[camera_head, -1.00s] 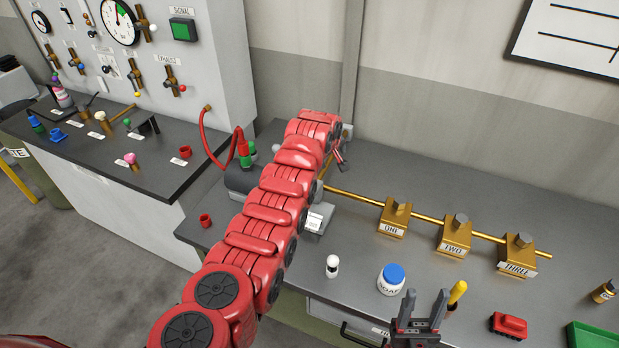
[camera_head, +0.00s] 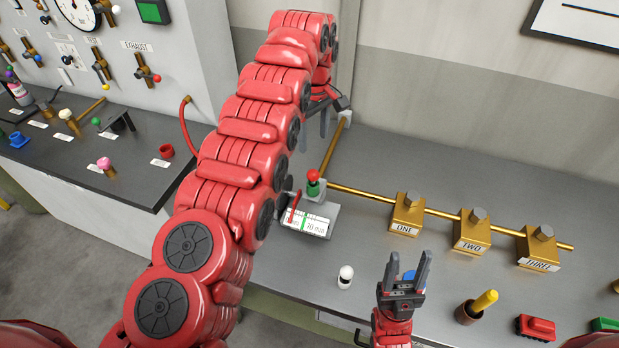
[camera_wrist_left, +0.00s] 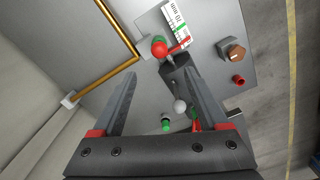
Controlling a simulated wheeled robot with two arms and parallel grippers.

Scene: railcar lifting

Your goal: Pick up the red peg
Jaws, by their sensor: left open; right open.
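A small red cylinder (camera_wrist_left: 238,80), which may be the red peg, stands near the bench edge in the left wrist view, right of my left gripper (camera_wrist_left: 160,70) and apart from it. In the head view my own red arm seems to cover that spot. My left gripper (camera_head: 324,122) is open and empty, fingers pointing down over the back of the bench, partly hidden by its arm. A red knob (camera_head: 313,176) on a green collar stands by the 70 mm gauge (camera_head: 306,220). My right gripper (camera_head: 404,274) is open and empty over the bench front.
A brass pipe (camera_head: 445,212) joins blocks ONE (camera_head: 406,213), TWO (camera_head: 472,231) and THREE (camera_head: 538,247). A white-topped figure (camera_head: 345,277), a cup with a yellow handle (camera_head: 484,303) and a red toy car (camera_head: 535,327) stand in front. Another red piece (camera_head: 166,151) is on the left bench.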

